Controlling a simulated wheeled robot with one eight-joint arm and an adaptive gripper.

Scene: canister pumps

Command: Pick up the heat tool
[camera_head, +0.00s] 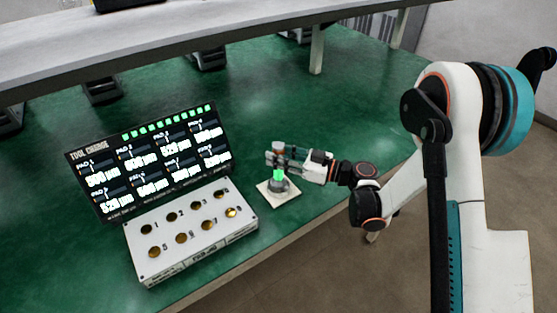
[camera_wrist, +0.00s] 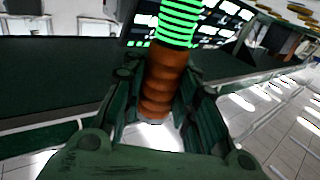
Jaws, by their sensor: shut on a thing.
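The heat tool shows in the wrist view as a ribbed orange-brown handle (camera_wrist: 166,82) with glowing green bands (camera_wrist: 178,22) beyond it. My gripper (camera_wrist: 163,105) is shut around the handle, with one dark green finger on each side. In the head view my gripper (camera_head: 283,157) reaches in from the right, level with the tool's upper part. The tool's green glowing part (camera_head: 279,175) shows below the fingers, upright over a grey round holder (camera_head: 284,190) on a white square plate (camera_head: 265,190). I cannot tell whether the tool touches the holder.
A white panel box (camera_head: 190,255) with numbered round holes stands left of the plate; hole 8 glows yellow. Behind it a dark display (camera_head: 150,160) reads "TOOL CHANGE". A grey shelf (camera_head: 220,35) runs above the back of the green table (camera_head: 330,110). The table between plate and shelf is clear.

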